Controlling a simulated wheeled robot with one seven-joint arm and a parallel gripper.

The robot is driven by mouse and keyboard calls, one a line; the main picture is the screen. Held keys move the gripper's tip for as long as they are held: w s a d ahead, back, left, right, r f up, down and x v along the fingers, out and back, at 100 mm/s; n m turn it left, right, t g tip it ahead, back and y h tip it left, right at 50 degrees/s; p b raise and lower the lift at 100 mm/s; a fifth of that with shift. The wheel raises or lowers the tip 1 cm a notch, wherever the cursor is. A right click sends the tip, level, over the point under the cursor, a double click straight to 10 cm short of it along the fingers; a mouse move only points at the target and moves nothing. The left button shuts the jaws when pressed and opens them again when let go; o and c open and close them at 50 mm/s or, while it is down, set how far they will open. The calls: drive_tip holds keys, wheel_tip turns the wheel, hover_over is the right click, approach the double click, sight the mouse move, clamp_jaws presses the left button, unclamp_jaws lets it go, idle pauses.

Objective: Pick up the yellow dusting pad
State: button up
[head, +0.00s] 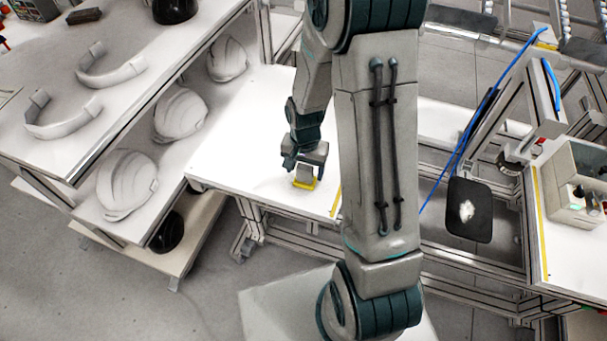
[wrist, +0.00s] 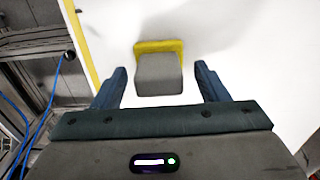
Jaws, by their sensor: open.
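The yellow dusting pad (head: 304,184) lies on the white table, below my gripper in the head view. In the wrist view it shows a yellow base (wrist: 147,46) with a grey block-shaped handle (wrist: 158,75) on top. My gripper (head: 304,162) points down over the pad. In the wrist view my gripper (wrist: 160,80) is open, with one blue finger on each side of the grey handle. There is a visible gap between each finger and the handle. The exact height of the fingers over the table is hard to tell.
The white table (head: 240,170) is otherwise clear around the pad, with a yellow strip along its right side. White helmet shells (head: 127,184) stand on a shelf at left. A black panel (head: 469,209) and blue cables (head: 462,145) are at right.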

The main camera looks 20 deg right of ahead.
sight(305, 166)
drive_tip(key=c, duration=1.1)
drive_tip(key=shift+r, duration=0.5)
wheel_tip(305, 166, up, 3)
drive_tip(key=shift+r+b, duration=0.15)
drive_tip(key=shift+b, duration=0.35)
drive_tip(key=s+d+r, duration=0.1)
drive_tip(key=d+r, duration=0.1)
drive_tip(key=d, duration=0.1)
drive_tip(key=s+d+r+b, duration=0.1)
drive_tip(key=s+d+r, duration=0.1)
drive_tip(key=d, duration=0.2)
drive_tip(key=s+d+r, duration=0.2)
drive_tip(key=d, duration=0.1)
drive_tip(key=shift+s+d+r+b, duration=0.2)
drive_tip(key=shift+r+b, duration=0.1)
drive_tip(key=shift+r, duration=0.05)
drive_tip(key=shift+o, duration=0.6)
